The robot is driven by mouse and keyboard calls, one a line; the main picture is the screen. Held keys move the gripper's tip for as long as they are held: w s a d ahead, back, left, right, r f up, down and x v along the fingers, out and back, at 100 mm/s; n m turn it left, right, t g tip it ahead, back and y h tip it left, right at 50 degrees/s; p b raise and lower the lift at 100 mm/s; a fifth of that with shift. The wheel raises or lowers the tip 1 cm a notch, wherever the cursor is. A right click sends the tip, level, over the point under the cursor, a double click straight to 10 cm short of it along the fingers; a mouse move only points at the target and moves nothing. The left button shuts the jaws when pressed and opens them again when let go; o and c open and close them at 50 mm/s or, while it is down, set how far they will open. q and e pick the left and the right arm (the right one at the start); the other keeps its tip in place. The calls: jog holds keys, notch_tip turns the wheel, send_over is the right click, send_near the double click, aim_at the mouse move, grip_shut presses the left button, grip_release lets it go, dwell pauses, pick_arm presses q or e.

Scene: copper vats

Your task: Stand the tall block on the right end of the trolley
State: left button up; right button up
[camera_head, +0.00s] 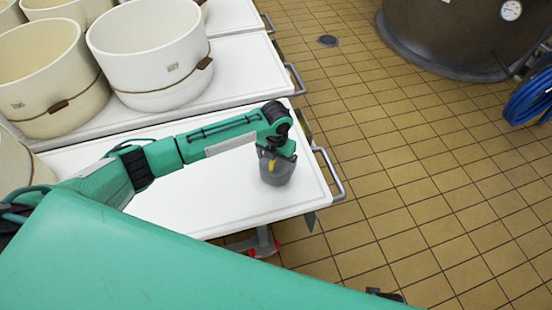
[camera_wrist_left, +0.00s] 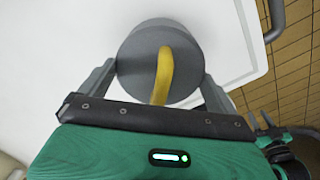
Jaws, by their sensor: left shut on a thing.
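A grey round block (camera_head: 277,174) with a yellow strap over its top is over the right end of the white trolley top (camera_head: 215,205). It looks upright; whether its base touches the trolley is hard to tell. My left gripper (camera_head: 276,158) is shut on the block from above. In the left wrist view, the fingers of the left gripper (camera_wrist_left: 158,84) lie on both sides of the grey block (camera_wrist_left: 140,65), with the yellow strap running between them.
Large cream tubs (camera_head: 150,60) stand on another white trolley behind. A metal handle (camera_head: 335,175) sticks out at the near trolley's right end. The tiled floor to the right is clear up to a dark vat (camera_head: 455,35) and a blue hose (camera_head: 530,100).

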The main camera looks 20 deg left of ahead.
pick_arm(q)
jog(key=shift+f, duration=0.6)
dwell(0.7)
